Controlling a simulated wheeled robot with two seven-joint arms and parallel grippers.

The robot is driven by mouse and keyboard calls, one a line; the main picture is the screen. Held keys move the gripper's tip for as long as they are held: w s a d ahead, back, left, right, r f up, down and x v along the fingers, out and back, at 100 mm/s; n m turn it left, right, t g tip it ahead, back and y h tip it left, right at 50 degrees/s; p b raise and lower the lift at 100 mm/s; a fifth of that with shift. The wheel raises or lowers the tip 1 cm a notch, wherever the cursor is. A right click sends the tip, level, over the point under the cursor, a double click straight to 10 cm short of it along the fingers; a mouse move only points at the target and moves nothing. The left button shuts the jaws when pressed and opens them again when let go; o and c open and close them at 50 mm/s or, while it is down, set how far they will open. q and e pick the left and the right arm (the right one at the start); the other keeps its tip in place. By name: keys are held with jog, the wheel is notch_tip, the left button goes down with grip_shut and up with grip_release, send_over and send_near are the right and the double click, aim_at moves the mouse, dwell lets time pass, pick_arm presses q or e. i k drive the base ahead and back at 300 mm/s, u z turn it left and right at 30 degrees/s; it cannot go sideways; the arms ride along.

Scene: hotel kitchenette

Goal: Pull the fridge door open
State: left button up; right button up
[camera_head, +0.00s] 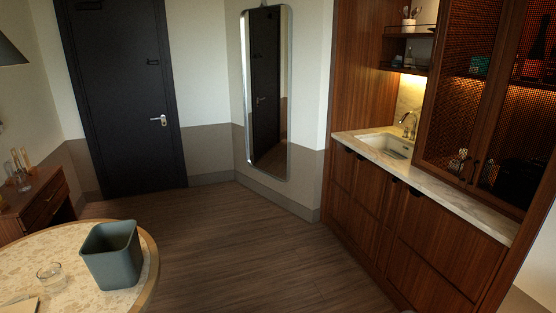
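No fridge is plainly recognisable. The wooden lower cabinet (425,245) on the right has several flat, closed fronts, and I cannot tell whether one of them is the fridge door. Small dark pulls sit along the top edges of these fronts, one of them a dark pull (415,192) near the middle of the run. Neither of my grippers is in view.
A marble counter (460,198) with a sink (390,145) tops the cabinet. A round table (140,290) at the lower left bears a grey bin (111,254) and a glass (50,273). The wood floor (245,250) between is clear. A black door (120,95) is shut at the back.

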aim_at(439, 262)
jog(key=u, duration=0.25)
jog(key=i, duration=2)
jog(key=z, duration=0.95)
jog(key=i, duration=1.45)
jog(key=z, duration=0.75)
